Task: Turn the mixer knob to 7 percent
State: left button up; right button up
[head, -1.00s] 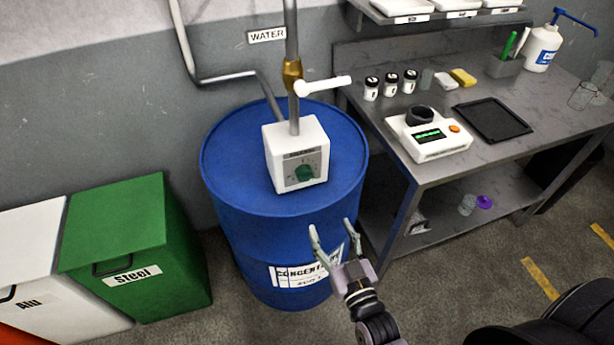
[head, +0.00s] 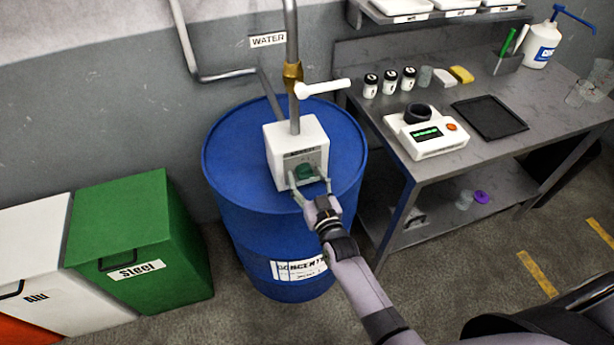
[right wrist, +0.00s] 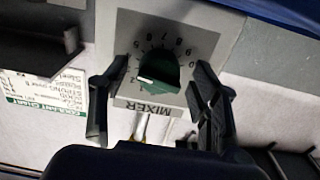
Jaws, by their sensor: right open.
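The white mixer box (head: 283,150) sits on top of the blue drum (head: 235,165). Its dark green knob (head: 305,171) is on the front face. In the right wrist view the knob (right wrist: 160,70) sits in a ring of numbers, with the word MIXER below, upside down. A light mark on the knob lies toward its lower left, near the low numbers; the exact reading is too small to tell. My right gripper (head: 312,184) is open in front of the knob. In the right wrist view its fingers (right wrist: 158,82) stand on either side of the knob, apart from it. My left gripper is not in view.
A pipe with a brass fitting (head: 292,73) and white lever (head: 322,87) rises from the box. A grey bench (head: 440,172) with a white instrument (head: 428,139) stands at right. A green steel bin (head: 125,215) is at left. The floor before the drum is clear.

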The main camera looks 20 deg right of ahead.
jog(key=shift+w, duration=0.15)
jog(key=shift+c, duration=0.7)
jog(key=c, duration=1)
